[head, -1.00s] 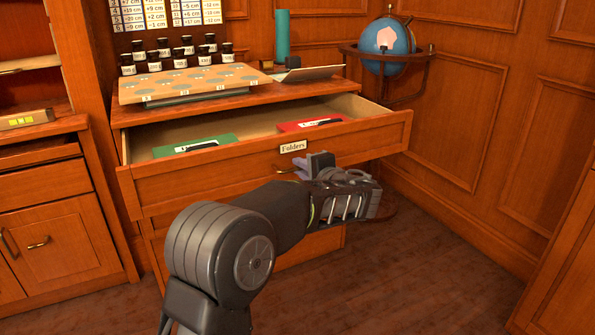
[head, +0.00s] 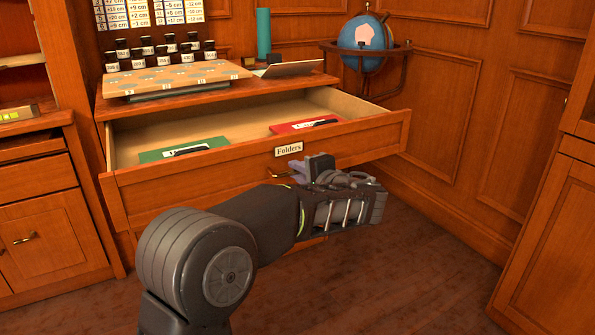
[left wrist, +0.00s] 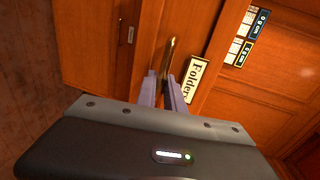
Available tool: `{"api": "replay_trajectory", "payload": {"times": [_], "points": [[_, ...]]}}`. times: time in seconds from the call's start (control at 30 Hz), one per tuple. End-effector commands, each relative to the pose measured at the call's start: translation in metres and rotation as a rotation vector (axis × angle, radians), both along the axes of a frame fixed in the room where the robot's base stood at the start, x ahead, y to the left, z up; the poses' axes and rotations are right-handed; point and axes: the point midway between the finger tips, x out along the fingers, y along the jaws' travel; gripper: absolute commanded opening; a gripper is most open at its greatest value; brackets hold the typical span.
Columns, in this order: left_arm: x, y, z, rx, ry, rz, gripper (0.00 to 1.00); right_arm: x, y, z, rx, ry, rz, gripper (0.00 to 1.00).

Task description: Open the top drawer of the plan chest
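The plan chest's top drawer (head: 230,178), labelled "Folders" (head: 289,150), stands pulled well out. A green folder (head: 165,152) and a red folder (head: 292,127) lie inside. Its brass handle (head: 277,174) is on the drawer front, partly hidden by my left gripper (head: 296,170). In the left wrist view, the pale purple fingers (left wrist: 164,90) sit on either side of the handle (left wrist: 170,55), close about its lower end; they look shut on it. The label (left wrist: 195,80) is just right of them. My right gripper is in neither view.
On the chest top (head: 215,93) stand several dark jars (head: 165,54), a patterned board (head: 178,77) and a teal cylinder (head: 264,34). A globe (head: 365,40) on a stand is behind right. Cabinets flank both sides (head: 45,235) (head: 548,220). The floor (head: 400,285) in front is clear.

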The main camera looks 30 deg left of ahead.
Motion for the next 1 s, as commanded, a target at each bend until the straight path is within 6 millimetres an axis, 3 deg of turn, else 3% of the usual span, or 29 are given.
{"api": "replay_trajectory", "payload": {"times": [0.23,0.57,1.0], "points": [[0.0,0.0,0.0,0.0,0.0,0.0,0.33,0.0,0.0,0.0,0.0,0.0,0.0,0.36],[-0.002,-0.003,0.002,0.001,-0.001,0.0,0.33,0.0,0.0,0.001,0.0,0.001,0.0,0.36],[-0.036,-0.053,0.016,0.0,0.0,-0.002,0.33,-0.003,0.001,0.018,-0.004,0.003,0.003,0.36]]}}
